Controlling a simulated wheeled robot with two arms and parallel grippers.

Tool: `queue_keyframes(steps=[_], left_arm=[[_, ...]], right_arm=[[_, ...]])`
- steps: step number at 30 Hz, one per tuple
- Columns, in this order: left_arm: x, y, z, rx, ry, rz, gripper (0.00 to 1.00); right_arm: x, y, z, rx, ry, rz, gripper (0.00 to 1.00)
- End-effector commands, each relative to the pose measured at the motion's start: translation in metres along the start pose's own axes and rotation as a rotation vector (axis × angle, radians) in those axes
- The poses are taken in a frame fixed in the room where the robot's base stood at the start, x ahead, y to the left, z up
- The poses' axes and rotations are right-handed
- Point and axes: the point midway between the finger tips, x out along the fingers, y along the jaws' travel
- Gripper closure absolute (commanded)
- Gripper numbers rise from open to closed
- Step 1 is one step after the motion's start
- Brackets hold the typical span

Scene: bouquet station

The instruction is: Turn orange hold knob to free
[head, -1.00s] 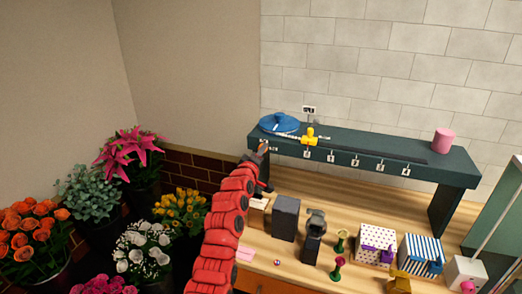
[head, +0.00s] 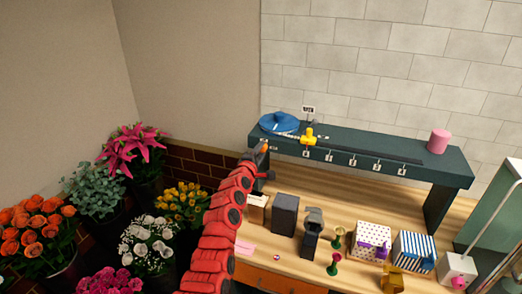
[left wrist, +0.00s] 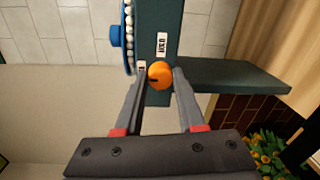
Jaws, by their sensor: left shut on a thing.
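The orange hold knob (left wrist: 160,74) sits on the end of the dark teal shelf (left wrist: 157,20). In the left wrist view it lies between my two fingertips, with a dark mark on its lower left. My left gripper (left wrist: 158,80) is shut on it. A white label with dark print (left wrist: 162,44) is beside the knob, and a second label is partly hidden by a finger. In the head view my left gripper (head: 261,158) reaches the shelf's left end, where a bit of the orange knob (head: 265,149) shows. My right gripper is not in view.
On the shelf are a blue disc (head: 279,122), a yellow piece (head: 309,136) and a pink cylinder (head: 438,141). Below, the wooden bench (head: 310,185) holds grey blocks, a dotted box (head: 369,238) and a striped box (head: 413,250). Flower buckets crowd the left.

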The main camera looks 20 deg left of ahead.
Motion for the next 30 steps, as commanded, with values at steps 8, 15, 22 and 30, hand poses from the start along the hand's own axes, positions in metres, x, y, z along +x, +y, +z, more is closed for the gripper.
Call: queue_keyframes(steps=[8,15,22,30], left_arm=[[0.0,-0.0021,0.0002,-0.013,-0.002,-0.004,1.0],[-0.0001,-0.002,0.0,-0.012,-0.001,-0.003,0.53],[-0.0001,-0.001,0.0001,-0.011,-0.001,-0.002,0.32],[-0.0025,0.0002,0.0002,-0.01,-0.001,0.002,0.32]], right_arm=[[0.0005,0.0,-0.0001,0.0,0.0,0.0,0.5],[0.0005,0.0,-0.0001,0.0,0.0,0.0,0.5],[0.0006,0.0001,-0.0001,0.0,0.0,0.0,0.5],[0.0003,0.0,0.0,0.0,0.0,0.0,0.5]])
